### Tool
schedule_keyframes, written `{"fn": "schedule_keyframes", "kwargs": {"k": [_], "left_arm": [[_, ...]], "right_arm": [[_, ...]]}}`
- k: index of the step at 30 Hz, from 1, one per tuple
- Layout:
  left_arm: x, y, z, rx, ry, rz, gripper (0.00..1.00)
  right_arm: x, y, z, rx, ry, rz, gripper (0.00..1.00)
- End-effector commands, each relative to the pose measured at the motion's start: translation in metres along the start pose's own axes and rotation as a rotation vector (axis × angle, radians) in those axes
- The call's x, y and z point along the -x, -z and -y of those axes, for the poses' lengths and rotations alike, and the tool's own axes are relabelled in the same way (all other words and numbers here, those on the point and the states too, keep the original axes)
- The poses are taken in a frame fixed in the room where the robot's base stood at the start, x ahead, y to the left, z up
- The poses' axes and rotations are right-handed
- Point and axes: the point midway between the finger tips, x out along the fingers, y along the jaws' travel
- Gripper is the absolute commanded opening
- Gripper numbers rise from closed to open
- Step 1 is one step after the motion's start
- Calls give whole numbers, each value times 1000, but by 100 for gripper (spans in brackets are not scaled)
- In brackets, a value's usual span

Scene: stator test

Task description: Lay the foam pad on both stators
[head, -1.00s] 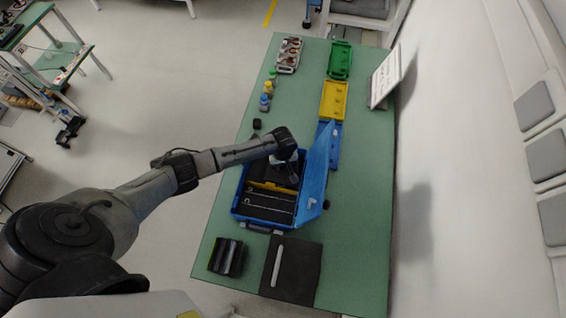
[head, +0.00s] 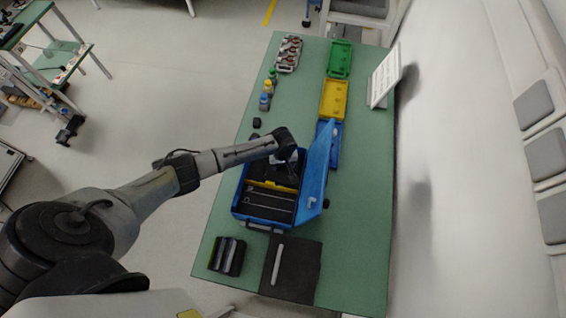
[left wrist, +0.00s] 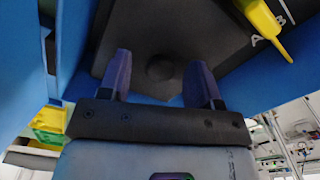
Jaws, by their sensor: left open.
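A blue case (head: 234,211) lies open on the green table, its lid (head: 316,172) raised on the right side. My left gripper (head: 287,172) reaches down into the case's far part, behind a yellow divider. In the left wrist view the two fingers (left wrist: 158,74) are open and apart, with nothing between them. Facing them is a dark flat piece (left wrist: 160,30) with a round dark mark in its middle; it may be the foam pad, but I cannot tell surely. I cannot make out the stators; my arm hides much of the far part. My right gripper is not in view.
Near the case lie a black mat (head: 302,275) with a pale rod and a dark block (head: 226,256). Yellow (head: 333,99) and green (head: 340,60) bins, small bottles (head: 266,95), a tray of parts (head: 289,54) and a white stand (head: 383,78) stand farther back.

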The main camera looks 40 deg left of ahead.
Motion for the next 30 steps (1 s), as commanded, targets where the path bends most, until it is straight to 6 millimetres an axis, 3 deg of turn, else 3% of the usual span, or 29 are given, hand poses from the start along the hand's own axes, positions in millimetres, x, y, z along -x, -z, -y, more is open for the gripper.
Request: {"fn": "schedule_keyframes", "kwargs": {"k": [8,24,30], "left_arm": [[7,0,0,0,0,0,58],[104,0,0,-1,-2,-1,58],[127,0,0,0,-1,0,58]], "right_arm": [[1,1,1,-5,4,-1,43],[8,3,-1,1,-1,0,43],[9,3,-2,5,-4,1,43]]}}
